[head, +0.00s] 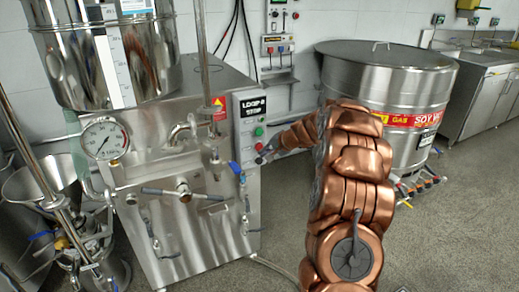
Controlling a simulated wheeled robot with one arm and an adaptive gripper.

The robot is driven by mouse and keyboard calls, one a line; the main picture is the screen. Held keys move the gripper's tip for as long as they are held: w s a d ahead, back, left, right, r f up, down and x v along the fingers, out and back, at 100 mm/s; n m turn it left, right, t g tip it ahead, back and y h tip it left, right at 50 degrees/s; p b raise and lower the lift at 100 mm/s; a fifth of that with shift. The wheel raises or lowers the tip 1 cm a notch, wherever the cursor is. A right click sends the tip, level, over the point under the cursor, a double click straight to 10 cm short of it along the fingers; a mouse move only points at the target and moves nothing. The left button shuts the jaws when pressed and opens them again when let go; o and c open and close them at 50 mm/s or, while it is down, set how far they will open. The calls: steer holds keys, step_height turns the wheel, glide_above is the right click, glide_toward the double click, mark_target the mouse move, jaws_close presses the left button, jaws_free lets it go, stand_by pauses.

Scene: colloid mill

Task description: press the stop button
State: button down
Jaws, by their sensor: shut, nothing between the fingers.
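My copper arm reaches in from the right.
A large steel drum (385,75) stands behind my arm. Another wall control panel (278,46) hangs at the back. Grey floor is clear at right.

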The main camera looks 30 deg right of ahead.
steer(key=s+b, duration=0.1)
steer(key=s, duration=0.1)
steer(key=s+b, duration=0.1)
steer(key=s, duration=0.1)
steer(key=shift+s+a, duration=0.2)
steer(key=shift+s, duration=0.2)
stand_by(0.6)
